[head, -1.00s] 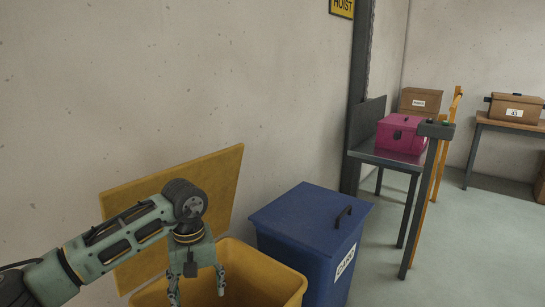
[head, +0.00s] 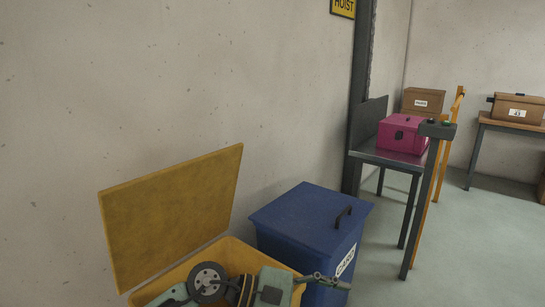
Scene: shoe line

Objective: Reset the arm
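My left arm is low in the head view, over the open yellow bin (head: 240,247). My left gripper (head: 335,283) points to the right, past the bin's right edge and in front of the blue bin (head: 300,225). Its fingers are seen nearly edge-on, so I cannot tell if they are apart. I see nothing held in them. The inside of the yellow bin is mostly hidden by my arm. My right gripper is not in view.
The yellow lid (head: 170,215) stands raised against the wall. The blue bin has a closed lid with a handle. A pink case (head: 402,134) sits on a grey table (head: 385,158) beside a dark post (head: 428,195). Floor at the right is clear.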

